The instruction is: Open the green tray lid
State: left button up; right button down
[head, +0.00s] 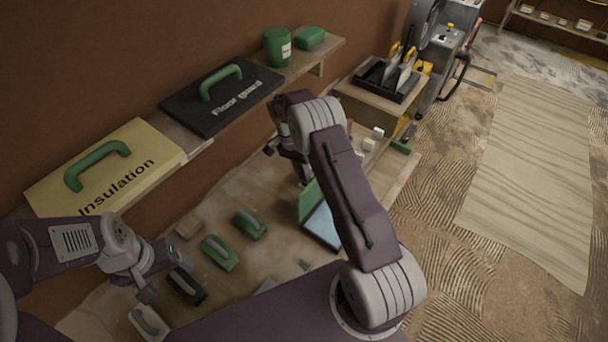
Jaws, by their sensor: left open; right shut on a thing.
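The green tray lid (307,201) stands raised at a steep tilt along the left side of a tray with a pale blue inside (323,228). My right arm hides much of the tray and part of the lid. My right gripper (301,176) is at the lid's upper edge and shut on it; the exact contact is partly hidden by the arm. My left gripper (166,279) is open and empty at the left of the bench, close to a black-based trowel (186,287).
Green-based trowels (219,252) and a small wooden block (188,227) lie on the bench (285,195). A wall shelf above holds an Insulation board (150,150), a Floor guard board (235,112) and a green tub (276,47). Pale blocks (369,145) lie beyond my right arm.

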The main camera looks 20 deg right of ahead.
jog(key=shift+s+f, duration=0.15)
jog(key=c, duration=1.7)
grip_release()
jog(key=shift+o, duration=1.2)
jog(key=shift+d, duration=0.1)
jog(key=b+v, duration=0.1)
jog(key=v, duration=0.8)
